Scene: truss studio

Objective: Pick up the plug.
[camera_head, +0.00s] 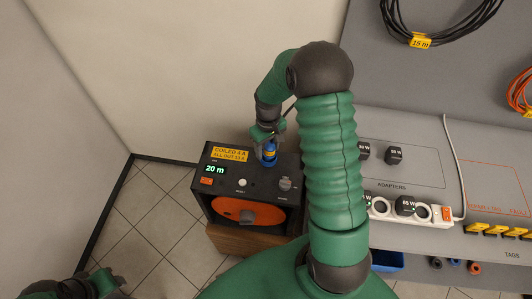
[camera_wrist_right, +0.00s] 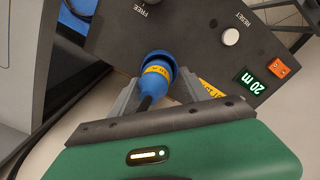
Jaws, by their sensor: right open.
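The blue plug (camera_head: 269,154) with a yellow band stands at the top of a black reel box (camera_head: 222,190). In the right wrist view the plug (camera_wrist_right: 158,72) sits in a round blue socket or collar, with a black cable running from it toward my gripper. My right gripper (camera_head: 266,133) is open at the plug. In the wrist view its two grey fingers (camera_wrist_right: 158,92) lie on either side of the plug and cable; whether they touch is unclear. My left arm's end (camera_head: 80,287) shows only partly at the bottom left, its fingers not clear.
The box carries a lit "20 m" display (camera_head: 214,169), an orange switch (camera_head: 206,181), knobs and an orange reel (camera_head: 240,212). A grey bench (camera_head: 450,150) at the right holds a white power strip (camera_head: 395,209) with adapters. Tiled floor lies clear at left.

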